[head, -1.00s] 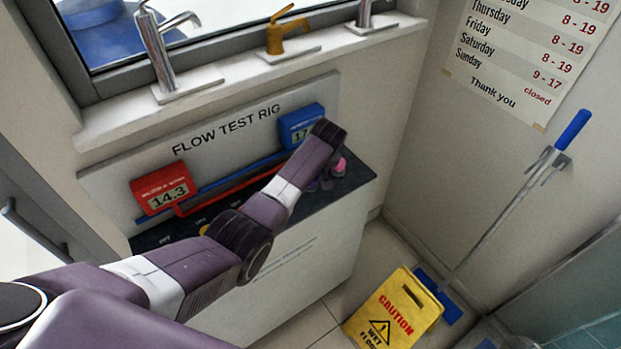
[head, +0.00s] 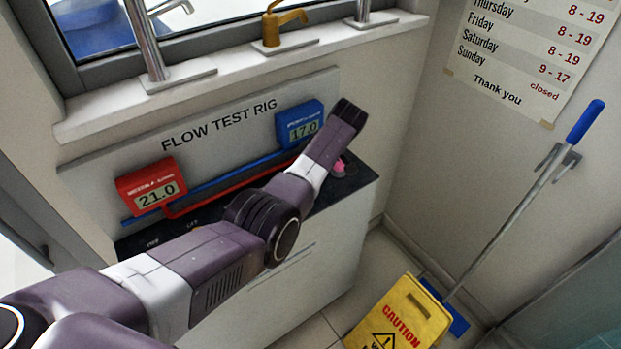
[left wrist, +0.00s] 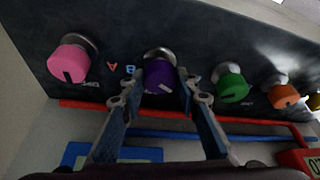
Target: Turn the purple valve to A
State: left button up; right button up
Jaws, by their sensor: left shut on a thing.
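The purple valve (left wrist: 159,74) is a round knob on a dark panel, in the middle of the left wrist view. My left gripper (left wrist: 160,82) has one finger on each side of the knob and is shut on it. The letters B (left wrist: 129,70) and A (left wrist: 112,67) are printed on the panel to the left of the knob in that view. A pale mark shows low on the knob; I cannot tell exactly where it points. In the head view my arm hides the purple valve and the gripper's fingers. My right gripper is in neither view.
A pink knob (left wrist: 69,63) is left of the purple one; a green knob (left wrist: 231,82) and an orange knob (left wrist: 283,92) are to its right. The red meter (head: 152,187) reads 21.0 and the blue meter (head: 300,124) 17.0. A yellow caution sign (head: 401,315) stands on the floor.

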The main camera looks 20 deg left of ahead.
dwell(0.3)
pick_arm(q)
jog(key=o, duration=1.2)
jog(key=shift+c, duration=0.2)
jog(key=v, duration=1.2)
